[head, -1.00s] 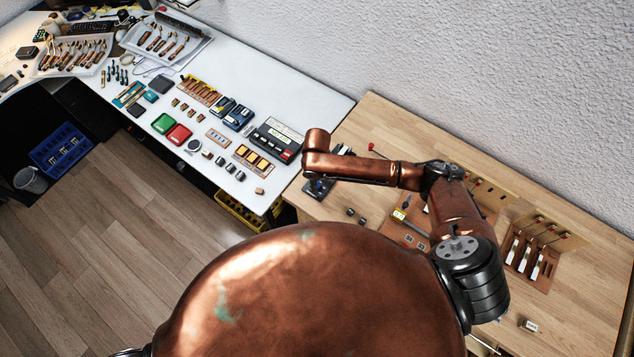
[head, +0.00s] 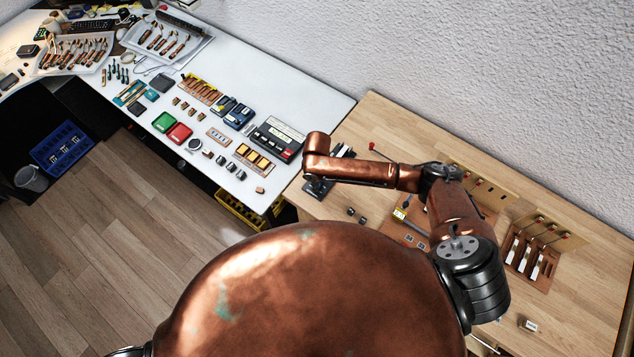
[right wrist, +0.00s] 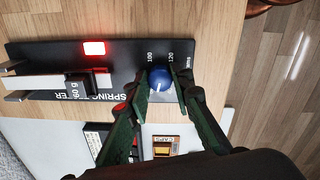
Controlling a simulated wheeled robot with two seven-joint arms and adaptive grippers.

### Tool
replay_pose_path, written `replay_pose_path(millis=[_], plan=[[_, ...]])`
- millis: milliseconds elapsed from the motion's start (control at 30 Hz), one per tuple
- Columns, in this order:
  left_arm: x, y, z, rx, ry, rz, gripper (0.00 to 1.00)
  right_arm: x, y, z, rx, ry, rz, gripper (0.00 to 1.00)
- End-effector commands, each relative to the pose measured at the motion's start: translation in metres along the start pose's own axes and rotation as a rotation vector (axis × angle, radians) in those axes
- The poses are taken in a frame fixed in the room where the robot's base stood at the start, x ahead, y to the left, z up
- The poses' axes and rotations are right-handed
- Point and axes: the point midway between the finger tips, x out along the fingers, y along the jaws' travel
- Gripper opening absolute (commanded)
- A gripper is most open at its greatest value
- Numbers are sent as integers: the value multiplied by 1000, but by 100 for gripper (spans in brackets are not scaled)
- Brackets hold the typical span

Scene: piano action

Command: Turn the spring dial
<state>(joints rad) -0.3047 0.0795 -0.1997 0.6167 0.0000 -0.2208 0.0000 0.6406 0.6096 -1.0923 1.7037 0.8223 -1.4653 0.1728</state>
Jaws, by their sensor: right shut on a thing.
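The spring tester (right wrist: 125,58) is a black panel with printed lettering, shown sideways in the right wrist view. Its blue round dial (right wrist: 160,76) sits near the 100 and 120 marks, with a pale pointer line. My right gripper (right wrist: 161,83) is shut on the dial, one green finger on each side. A red light (right wrist: 94,48) glows on the panel. A black block marked 60 g (right wrist: 80,86) sits across a white strip. In the head view my right arm hides most of the tester (head: 317,188). My left gripper is out of view.
The wooden table (head: 385,125) has a wooden rack with red-tipped levers (head: 540,240) at right. A white bench (head: 140,75) adjoins at left, holding trays, tools and a boxy device (head: 276,139). A yellow crate (head: 240,212) stands below.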

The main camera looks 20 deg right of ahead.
Motion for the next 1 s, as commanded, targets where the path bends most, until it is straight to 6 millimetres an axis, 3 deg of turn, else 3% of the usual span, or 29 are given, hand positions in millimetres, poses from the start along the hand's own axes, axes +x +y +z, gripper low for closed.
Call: replay_pose_path(millis=[200,533,933,967,1000], plan=[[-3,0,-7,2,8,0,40,-1,0,0,10,-1,-1,0],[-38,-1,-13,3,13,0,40,-3,-2,0,190,-6,-3,0],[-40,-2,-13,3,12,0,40,0,-1,0,228,-5,-2,0],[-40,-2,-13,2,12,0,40,0,-1,0,227,-5,-2,22],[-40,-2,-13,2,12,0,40,0,-1,0,227,-5,-2,24]])
